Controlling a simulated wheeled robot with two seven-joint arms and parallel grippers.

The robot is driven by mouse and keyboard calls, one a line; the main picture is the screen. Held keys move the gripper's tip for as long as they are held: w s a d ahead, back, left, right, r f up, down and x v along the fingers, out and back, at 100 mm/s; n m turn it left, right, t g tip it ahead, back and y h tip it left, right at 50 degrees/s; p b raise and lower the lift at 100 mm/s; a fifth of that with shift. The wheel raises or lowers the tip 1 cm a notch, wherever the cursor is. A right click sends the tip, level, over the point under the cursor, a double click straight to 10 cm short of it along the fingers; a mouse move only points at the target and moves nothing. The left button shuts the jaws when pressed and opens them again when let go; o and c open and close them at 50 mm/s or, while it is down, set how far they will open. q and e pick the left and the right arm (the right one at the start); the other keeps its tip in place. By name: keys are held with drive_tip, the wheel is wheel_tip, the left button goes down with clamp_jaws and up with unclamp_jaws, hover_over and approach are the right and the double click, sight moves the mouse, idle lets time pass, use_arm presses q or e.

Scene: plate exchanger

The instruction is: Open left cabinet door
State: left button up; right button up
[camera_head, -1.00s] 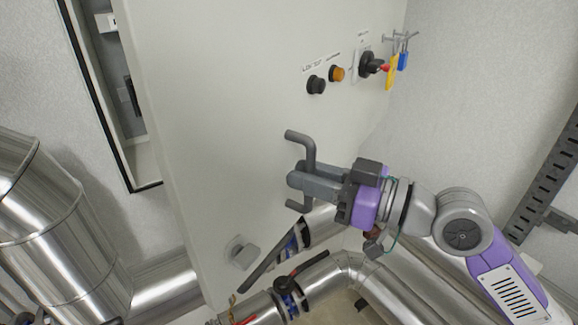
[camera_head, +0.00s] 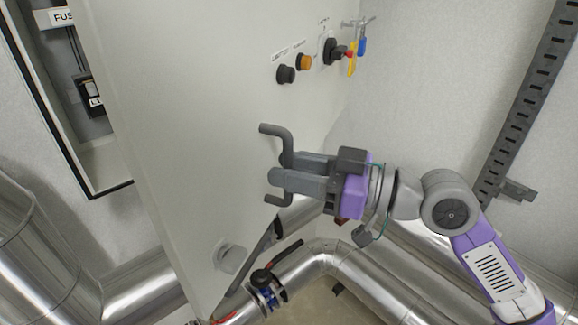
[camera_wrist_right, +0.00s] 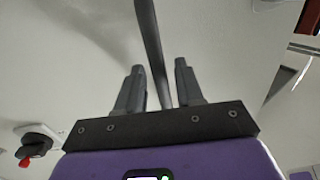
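The grey cabinet door (camera_head: 190,110) stands ajar, with the cabinet interior (camera_head: 95,120) showing past its left edge. A dark grey bent bar handle (camera_head: 277,133) is mounted on the door. My right gripper (camera_head: 276,178) is at the handle, coming from the right. In the right wrist view the handle bar (camera_wrist_right: 151,40) passes between the two fingers (camera_wrist_right: 158,80). Narrow gaps show beside the bar, so the fingers are around it but not visibly clamped. The left gripper does not show.
Above the handle are a black button (camera_head: 285,74), an orange button (camera_head: 304,62) and a black rotary switch (camera_head: 332,52) with hanging locks (camera_head: 361,46). Shiny pipes (camera_head: 335,258) with a valve (camera_head: 264,284) run below the door. A slotted metal rail (camera_head: 525,100) is at right.

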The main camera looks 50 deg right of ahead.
drive_tip(key=v, duration=0.7)
idle(0.5)
